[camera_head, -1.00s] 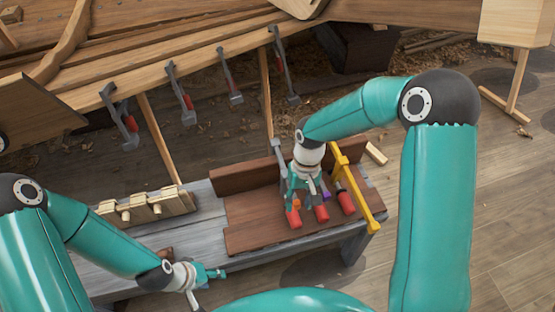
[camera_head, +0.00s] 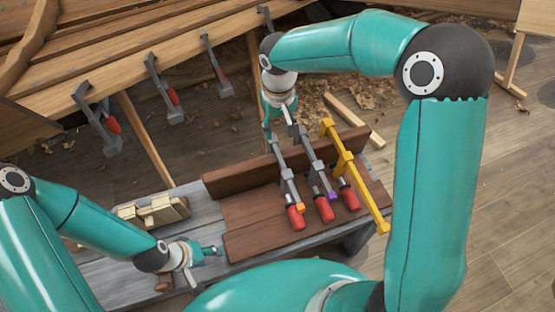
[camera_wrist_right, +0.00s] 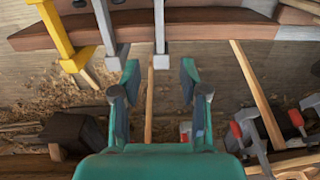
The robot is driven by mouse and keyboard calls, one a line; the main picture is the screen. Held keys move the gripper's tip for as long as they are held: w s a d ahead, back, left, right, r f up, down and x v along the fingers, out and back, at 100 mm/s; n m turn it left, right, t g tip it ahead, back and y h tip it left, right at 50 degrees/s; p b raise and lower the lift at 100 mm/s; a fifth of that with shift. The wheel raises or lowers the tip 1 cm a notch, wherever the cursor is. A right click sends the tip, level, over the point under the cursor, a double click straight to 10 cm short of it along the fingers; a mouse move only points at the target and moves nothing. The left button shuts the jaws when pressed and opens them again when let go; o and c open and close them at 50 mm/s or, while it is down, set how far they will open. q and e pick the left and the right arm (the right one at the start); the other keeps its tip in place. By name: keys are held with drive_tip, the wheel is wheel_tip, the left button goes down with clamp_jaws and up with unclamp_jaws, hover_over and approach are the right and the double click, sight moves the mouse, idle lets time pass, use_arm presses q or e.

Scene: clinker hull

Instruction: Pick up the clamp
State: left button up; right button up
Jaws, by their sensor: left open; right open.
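Two grey clamps with red handles lie side by side on the brown board of the bench. The left one (camera_head: 284,174) has an orange part, the other (camera_head: 316,160) a purple part. A yellow clamp (camera_head: 345,162) lies to their right, with another red handle (camera_head: 349,198) beside it. My right gripper (camera_head: 279,122) is open and empty, past the far ends of the grey clamps. In the right wrist view, its spread fingers (camera_wrist_right: 158,95) are apart from a grey bar end (camera_wrist_right: 161,62) ahead. My left gripper (camera_head: 211,252) is open over the bench's front left.
Several more clamps (camera_head: 164,91) hang along the hull plank (camera_head: 130,75) at the upper left. Wooden blocks (camera_head: 155,210) sit on the grey bench (camera_head: 205,208). Wood props stand under the hull. Shavings and a loose batten (camera_head: 352,118) lie on the floor behind the bench.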

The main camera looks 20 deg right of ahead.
sight(278, 154)
wheel_tip(278, 154, down, 12)
drive_tip(key=shift+r+b, duration=0.25)
drive_tip(key=shift+b, duration=0.1)
drive_tip(key=shift+c, duration=0.4)
clamp_jaws()
drive_tip(key=shift+r, duration=0.1)
